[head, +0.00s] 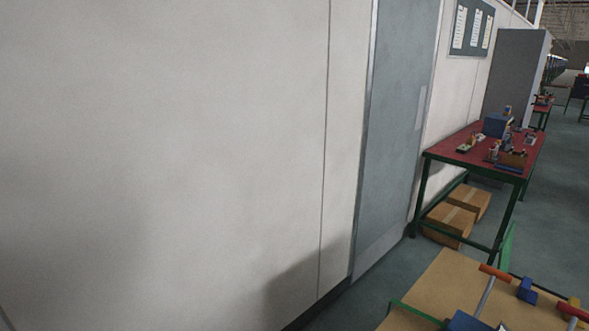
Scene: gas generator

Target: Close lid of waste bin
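No waste bin and no lid show in the head view. Neither of my grippers is in view, so I cannot see what they hold or how they stand.
A pale wall (170,150) fills the left, with a grey door (395,130) beside it. A red-topped table (470,157) with items stands at right, cardboard boxes (450,221) beneath it. A tan-topped table (435,287) with tools is at lower right. Grey floor (560,200) lies open at far right.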

